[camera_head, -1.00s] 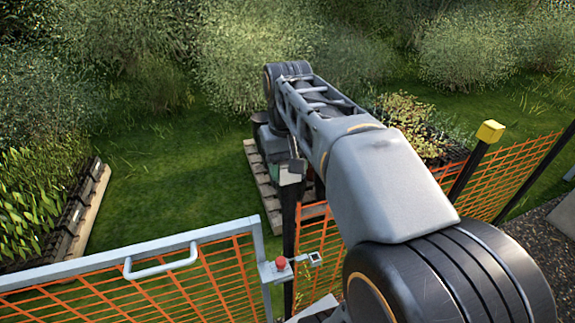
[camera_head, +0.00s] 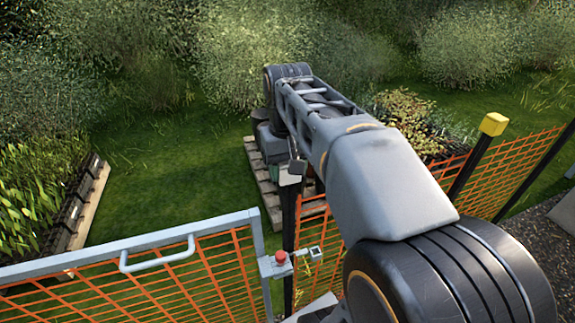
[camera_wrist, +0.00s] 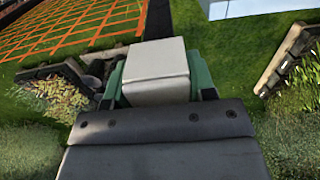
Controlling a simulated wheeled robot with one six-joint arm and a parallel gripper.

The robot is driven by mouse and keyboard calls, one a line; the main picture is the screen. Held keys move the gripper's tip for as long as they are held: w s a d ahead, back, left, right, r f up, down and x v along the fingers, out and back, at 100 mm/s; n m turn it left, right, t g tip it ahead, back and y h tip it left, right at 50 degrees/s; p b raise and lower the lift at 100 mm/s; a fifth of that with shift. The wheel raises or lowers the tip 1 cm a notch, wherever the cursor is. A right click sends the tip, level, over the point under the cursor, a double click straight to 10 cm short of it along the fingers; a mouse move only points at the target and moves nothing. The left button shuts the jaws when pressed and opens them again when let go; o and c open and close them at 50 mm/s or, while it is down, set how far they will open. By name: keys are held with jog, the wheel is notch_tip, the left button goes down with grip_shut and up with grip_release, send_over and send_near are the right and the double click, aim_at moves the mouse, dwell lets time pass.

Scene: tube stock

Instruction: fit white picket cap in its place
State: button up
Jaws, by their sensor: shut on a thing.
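The white picket cap (camera_wrist: 157,72) is a pale block held between the green fingers of my gripper (camera_wrist: 158,80) in the wrist view. In the head view the cap (camera_head: 290,176) shows small at the top end of a black fence post (camera_head: 288,215). My gripper is shut on the cap, and my arm hides most of the gripper in the head view. The cap lines up with the post top there, but I cannot tell whether it is touching, seated or just above. The wrist view hides the cap's underside.
A post with a yellow cap (camera_head: 493,124) stands to the right along the orange mesh fence (camera_head: 515,172). A grey-framed gate (camera_head: 140,244) with a handle and red button stands front left. A wooden pallet (camera_head: 262,190) lies behind the post. Planters and bushes surround the grass.

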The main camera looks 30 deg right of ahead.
jog(key=shift+f, duration=0.45)
jog(key=o, duration=1)
notch_tip(320, 180, up, 14)
jog(key=shift+f+p, duration=0.1)
jog(key=shift+p, duration=0.4)
notch_tip(320, 180, down, 13)
jog(key=shift+r+b, duration=0.1)
jog(key=shift+b, duration=0.2)
jog(key=shift+r, duration=0.2)
jog(key=shift+f, duration=0.1)
dwell(0.5)
